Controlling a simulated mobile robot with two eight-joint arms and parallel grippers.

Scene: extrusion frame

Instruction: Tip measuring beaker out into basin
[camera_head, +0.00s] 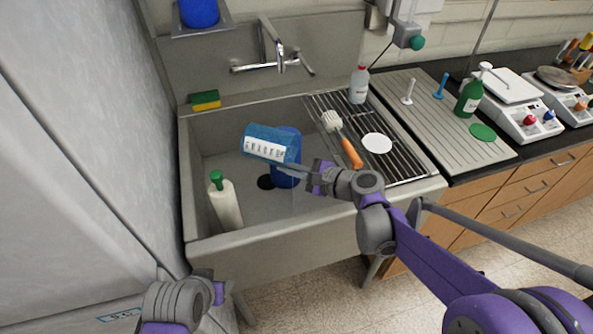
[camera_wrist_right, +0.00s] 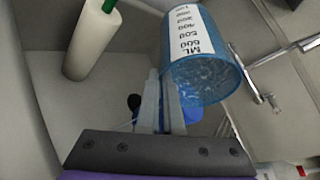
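The blue see-through measuring beaker (camera_head: 270,143) with a white label is in the air over the basin (camera_head: 200,252), tilted well over onto its side. In the right wrist view the beaker (camera_wrist_right: 205,60) shows its open mouth toward the camera, with pale specks inside. My right gripper (camera_head: 287,169) has its fingers close together at the beaker's rim side and appears shut on it; the fingers (camera_wrist_right: 160,102) also show in the wrist view. My left gripper (camera_head: 218,292) is low at the left, outside the basin; its fingertips are not clear.
A blue container (camera_head: 288,174) stands in the basin behind my right gripper. A white bottle with green cap (camera_head: 226,205) leans at the basin's left. A brush (camera_head: 343,140) and white disc (camera_head: 377,143) lie on the rack at right. The faucet (camera_head: 275,60) is behind.

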